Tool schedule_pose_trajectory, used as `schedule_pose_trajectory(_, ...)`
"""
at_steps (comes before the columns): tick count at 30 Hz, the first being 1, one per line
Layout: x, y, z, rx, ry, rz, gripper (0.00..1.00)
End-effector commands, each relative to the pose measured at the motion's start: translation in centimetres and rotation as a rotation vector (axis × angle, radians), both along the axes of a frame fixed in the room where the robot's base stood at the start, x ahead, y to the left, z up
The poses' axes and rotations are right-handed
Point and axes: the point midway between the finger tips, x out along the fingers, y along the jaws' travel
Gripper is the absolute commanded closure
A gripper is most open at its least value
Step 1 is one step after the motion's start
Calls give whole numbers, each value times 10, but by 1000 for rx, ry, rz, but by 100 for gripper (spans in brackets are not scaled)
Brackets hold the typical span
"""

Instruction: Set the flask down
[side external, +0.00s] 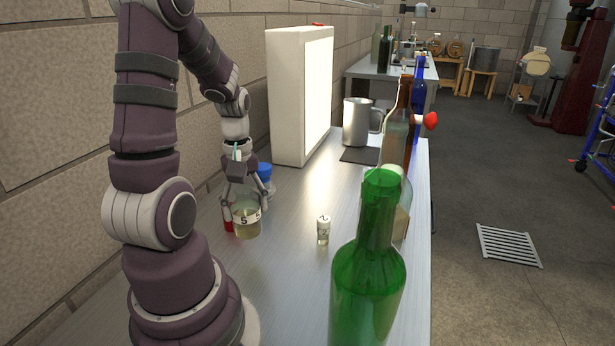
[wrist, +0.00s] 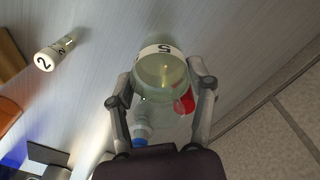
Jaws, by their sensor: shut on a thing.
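The flask (side external: 247,230) is clear glass with pale yellowish liquid and a white band marked 5. It looks about upright in the side view; I cannot tell whether its base touches the bench. My gripper (side external: 244,204) points down and is shut on it, one finger on each side. In the wrist view the flask (wrist: 160,72) sits between the fingertips of my gripper (wrist: 162,88).
A small vial marked 2 (side external: 323,230) stands right of the flask on the metal bench (side external: 290,275). A blue-capped bottle (side external: 265,172) and a red object (side external: 228,227) are close by. A green bottle (side external: 368,280) stands in front, a lit panel (side external: 300,95) behind.

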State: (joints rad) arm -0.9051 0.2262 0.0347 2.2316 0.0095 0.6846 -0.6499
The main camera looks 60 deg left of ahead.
Motion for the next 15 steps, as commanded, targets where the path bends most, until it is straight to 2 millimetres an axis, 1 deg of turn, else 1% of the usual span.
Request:
schedule_pose_trajectory(1,-1,-1,-13,-8,6,0,85)
schedule_pose_trajectory(3,-1,-1,-27,-6,5,0,85)
schedule_pose_trajectory(6,-1,-1,-42,-5,3,-1,85)
schedule_pose_trajectory(11,0,0,-54,-1,1,-3,85)
schedule_pose_trajectory(13,3,2,-54,1,-1,-15,85)
schedule_pose_trajectory(15,11,9,-49,3,-5,-49,85)
